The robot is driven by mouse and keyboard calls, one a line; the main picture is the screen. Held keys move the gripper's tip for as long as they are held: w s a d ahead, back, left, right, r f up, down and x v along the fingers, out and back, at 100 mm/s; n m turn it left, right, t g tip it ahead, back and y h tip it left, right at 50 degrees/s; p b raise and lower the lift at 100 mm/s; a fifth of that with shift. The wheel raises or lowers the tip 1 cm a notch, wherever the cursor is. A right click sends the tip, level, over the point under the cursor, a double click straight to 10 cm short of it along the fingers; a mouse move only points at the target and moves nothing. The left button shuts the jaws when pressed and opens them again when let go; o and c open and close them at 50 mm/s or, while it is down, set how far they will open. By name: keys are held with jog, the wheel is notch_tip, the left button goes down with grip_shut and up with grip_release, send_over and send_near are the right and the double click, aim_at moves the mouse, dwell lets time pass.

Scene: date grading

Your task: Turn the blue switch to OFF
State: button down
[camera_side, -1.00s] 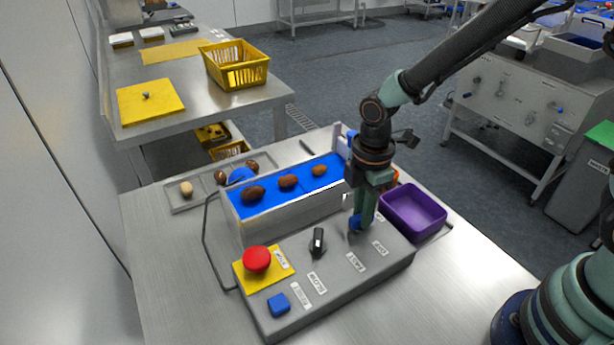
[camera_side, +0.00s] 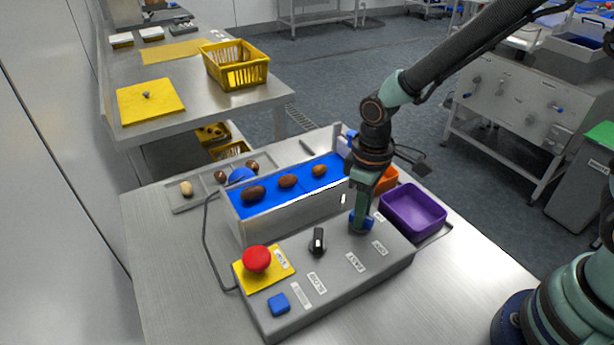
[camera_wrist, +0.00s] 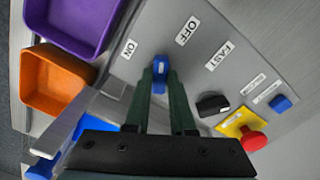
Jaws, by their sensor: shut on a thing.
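The blue switch (camera_wrist: 161,68) is a small knob on the grey control box (camera_wrist: 225,60), between the ON label (camera_wrist: 129,48) and the OFF label (camera_wrist: 187,30). My gripper (camera_wrist: 160,78) points down and is shut on the switch, one finger on each side. In the side view my gripper (camera_side: 361,222) stands over the right rear of the box, and blue shows at its tips. The fingers hide much of the switch, so I cannot tell which label it points to.
A black knob (camera_side: 317,241), a red button (camera_side: 256,259) and a blue button (camera_side: 278,304) are on the box. The blue conveyor belt (camera_side: 268,199) with dates runs behind. A purple bin (camera_side: 415,212) and an orange bin (camera_side: 387,179) stand close to my gripper.

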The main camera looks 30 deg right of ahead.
jog(key=m, duration=0.5)
jog(key=shift+r+m, duration=0.1)
jog(key=shift+m, duration=0.2)
dwell(0.4)
jog(key=c, duration=0.8)
grip_release()
jog(key=shift+o, duration=0.2)
notch_tip(320, 180, up, 12)
